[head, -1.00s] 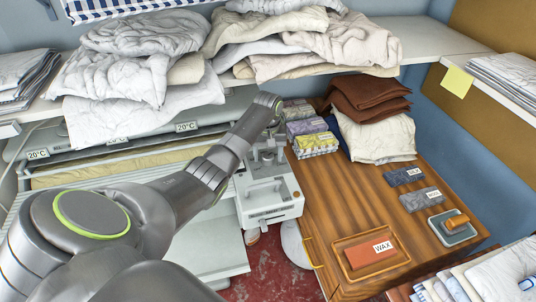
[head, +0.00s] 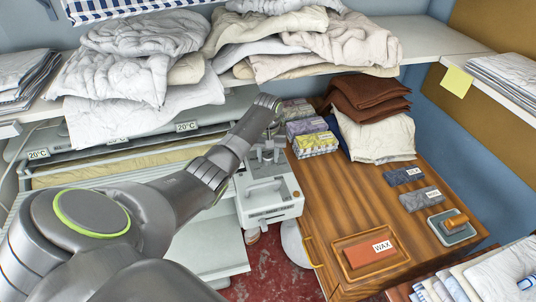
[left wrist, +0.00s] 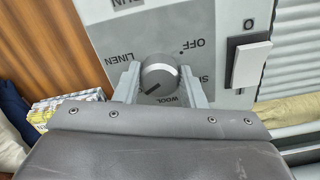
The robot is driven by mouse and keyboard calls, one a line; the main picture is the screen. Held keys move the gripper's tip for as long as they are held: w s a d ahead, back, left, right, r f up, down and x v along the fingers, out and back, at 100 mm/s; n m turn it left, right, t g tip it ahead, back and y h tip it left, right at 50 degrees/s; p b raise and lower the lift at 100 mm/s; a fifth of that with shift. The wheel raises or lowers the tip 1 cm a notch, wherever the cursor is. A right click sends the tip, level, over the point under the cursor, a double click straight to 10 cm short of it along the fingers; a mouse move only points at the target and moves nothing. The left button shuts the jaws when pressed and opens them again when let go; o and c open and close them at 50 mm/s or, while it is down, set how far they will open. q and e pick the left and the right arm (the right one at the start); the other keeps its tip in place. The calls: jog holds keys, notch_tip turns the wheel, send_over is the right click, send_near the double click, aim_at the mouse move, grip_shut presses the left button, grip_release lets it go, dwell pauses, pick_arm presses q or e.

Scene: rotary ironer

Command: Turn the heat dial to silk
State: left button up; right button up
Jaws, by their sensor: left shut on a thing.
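The heat dial (left wrist: 160,76) is a round grey knob on a light grey control panel (left wrist: 110,40), seen upside down in the left wrist view. The words LINEN, OFF and WOOL stand around it, and a label starting with S is partly hidden at the right. A dark mark on the knob lies at its lower left, on the side between LINEN and WOOL. My left gripper (left wrist: 160,82) has one finger on each side of the knob and is shut on it. In the head view my left gripper (head: 267,153) is at the white control box (head: 272,200), and the dial cannot be made out.
A white rocker switch (left wrist: 252,64) sits beside the dial. The wooden table (head: 340,205) at the right holds a WAX tray (head: 370,255), folded cloths (head: 375,130) and small packs (head: 315,143). The ironer roll (head: 120,160) lies left, under a shelf of bedding (head: 140,60).

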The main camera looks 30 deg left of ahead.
aim_at(267, 155)
pick_arm(q)
jog(key=shift+r+m+p, duration=0.25)
jog(key=shift+m+p, duration=0.8)
jog(key=shift+m, duration=0.15)
jog(key=m+p, duration=0.1)
jog(key=m, duration=0.1)
jog(key=shift+a+m, duration=0.1)
jog(key=shift+m, duration=0.3)
jog(key=m+p, duration=0.1)
jog(key=m, duration=0.2)
jog(key=shift+f, duration=0.1)
jog(key=shift+w+a+m+p, duration=0.1)
jog(key=shift+m+p, duration=0.4)
jog(key=shift+m, duration=1)
jog(key=o, duration=1)
jog(key=shift+f, duration=0.1)
notch_tip(267, 155, up, 12)
jog(key=b, duration=0.2)
